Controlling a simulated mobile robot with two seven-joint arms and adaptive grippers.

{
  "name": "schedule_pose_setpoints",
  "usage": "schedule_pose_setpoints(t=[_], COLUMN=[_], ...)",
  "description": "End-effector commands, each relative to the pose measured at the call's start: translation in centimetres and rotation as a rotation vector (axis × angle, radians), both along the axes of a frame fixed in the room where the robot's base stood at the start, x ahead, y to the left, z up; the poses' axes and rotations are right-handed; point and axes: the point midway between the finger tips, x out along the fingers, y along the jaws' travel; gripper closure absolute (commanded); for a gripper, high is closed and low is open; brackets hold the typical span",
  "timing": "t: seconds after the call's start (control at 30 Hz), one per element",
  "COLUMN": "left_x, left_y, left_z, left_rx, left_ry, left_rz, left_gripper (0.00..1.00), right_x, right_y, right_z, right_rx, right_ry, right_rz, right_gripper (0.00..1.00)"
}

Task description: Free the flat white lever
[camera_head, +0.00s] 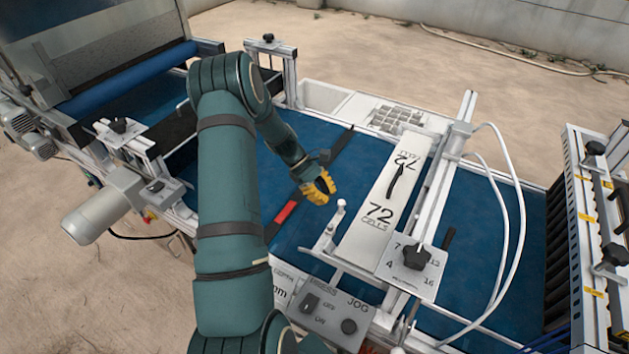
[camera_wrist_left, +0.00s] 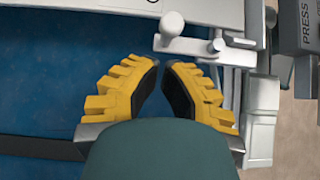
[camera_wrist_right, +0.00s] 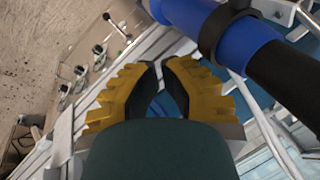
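A flat white lever (camera_wrist_left: 193,47) lies just beyond my left fingertips in the left wrist view, with a short round post at each end region. In the head view, a white upright peg with a round top (camera_head: 336,216) stands at the near left end of the white "72 cells" plate (camera_head: 364,236). My left gripper (camera_head: 320,188) hangs above the blue belt, left of this peg, apart from it. In the left wrist view its yellow fingers (camera_wrist_left: 162,64) have a narrow empty gap at the tips. My right gripper (camera_wrist_right: 159,64) shows a similar empty gap and is outside the head view.
A control panel (camera_head: 326,307) with black knobs lies in front of the plate. A black selector knob (camera_head: 417,256) and curved white hoses (camera_head: 515,200) are to the right. The blue belt (camera_head: 285,230) has a dark strap across it. A blue roller (camera_wrist_right: 228,34) is near my right gripper.

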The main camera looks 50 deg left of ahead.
Motion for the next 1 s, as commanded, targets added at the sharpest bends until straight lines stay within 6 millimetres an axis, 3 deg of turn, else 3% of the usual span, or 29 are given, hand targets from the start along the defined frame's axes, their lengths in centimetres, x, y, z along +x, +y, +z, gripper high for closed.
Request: schedule_pose_setpoints(t=[0.13,0.33,1.0], left_x=[0.6,1.1,1.2], left_y=[-2.2,-4.0,-4.4], left_z=[-0.4,-0.4,-0.5], left_rx=[-0.001,0.0,0.0], left_ry=[-0.001,-0.001,-0.001], left_rz=[-0.002,0.0,-0.003], left_gripper=[1.0,1.0,1.0], right_x=[0.0,0.0,0.0], right_y=[0.0,0.0,0.0], right_z=[0.2,0.4,0.4], right_rx=[0.0,0.001,0.001], right_ry=[0.0,0.0,0.0], right_rz=[0.0,0.0,0.0], right_gripper=[1.0,1.0,1.0])
